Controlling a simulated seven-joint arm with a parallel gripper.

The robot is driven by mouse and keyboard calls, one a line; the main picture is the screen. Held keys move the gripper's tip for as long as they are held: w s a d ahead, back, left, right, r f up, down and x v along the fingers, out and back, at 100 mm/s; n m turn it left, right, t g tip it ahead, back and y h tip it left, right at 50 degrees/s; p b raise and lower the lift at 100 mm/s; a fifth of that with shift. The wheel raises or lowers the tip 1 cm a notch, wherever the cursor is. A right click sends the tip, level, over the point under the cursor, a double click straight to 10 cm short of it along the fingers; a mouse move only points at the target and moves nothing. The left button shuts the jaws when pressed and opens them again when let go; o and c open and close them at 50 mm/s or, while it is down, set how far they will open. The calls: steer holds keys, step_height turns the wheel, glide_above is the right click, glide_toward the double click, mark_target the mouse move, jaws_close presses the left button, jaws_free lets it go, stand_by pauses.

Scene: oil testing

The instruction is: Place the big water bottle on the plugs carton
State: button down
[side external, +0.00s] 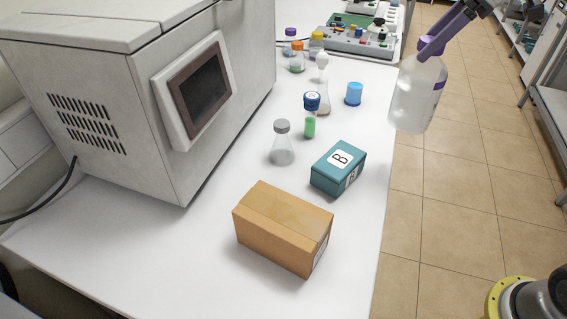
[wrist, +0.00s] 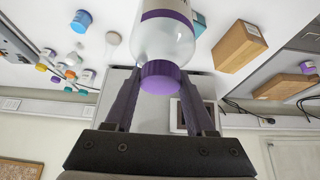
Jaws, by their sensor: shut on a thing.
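The big water bottle (side external: 415,98) is clear with a purple band and a purple cap, which shows in the wrist view (wrist: 160,78). My gripper (side external: 434,46) is shut on it at the cap and neck. The bottle hangs in the air, slightly tilted, and in the side view appears past the bench's right edge. A closed brown cardboard carton (side external: 280,228) lies on the front of the white bench, apart from the bottle; it also shows in the wrist view (wrist: 238,46). No readable wording marks it as the plugs carton. Its top is bare.
A teal box (side external: 338,168) marked B sits just behind the carton. A grey-capped flask (side external: 282,145), a blue-capped green vial (side external: 310,118) and a blue cup (side external: 354,94) stand behind. A large white machine (side external: 140,100) borders the left.

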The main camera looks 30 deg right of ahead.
steer(key=s+a+r+n+g+y, duration=0.15)
steer(key=s+a+r+n, duration=0.3)
steer(key=s+a, duration=0.5)
steer(key=s+a+r+n+g, duration=0.25)
steer(key=s+a+r, duration=0.35)
steer(key=a, duration=0.6)
steer(key=w+a+f, duration=0.4)
steer(key=a+f, duration=0.1)
steer(key=f, duration=0.2)
steer(key=w+a+f, duration=0.4)
steer(key=w+f, duration=0.1)
steer(key=f, duration=0.2)
steer(key=shift+a+t, duration=0.35)
steer(key=shift+t, duration=0.05)
steer(key=shift+w+f, duration=0.1)
steer(key=shift+f, duration=0.15)
steer(key=shift+c, duration=1.2)
jaws_free()
steer(key=shift+f, duration=0.1)
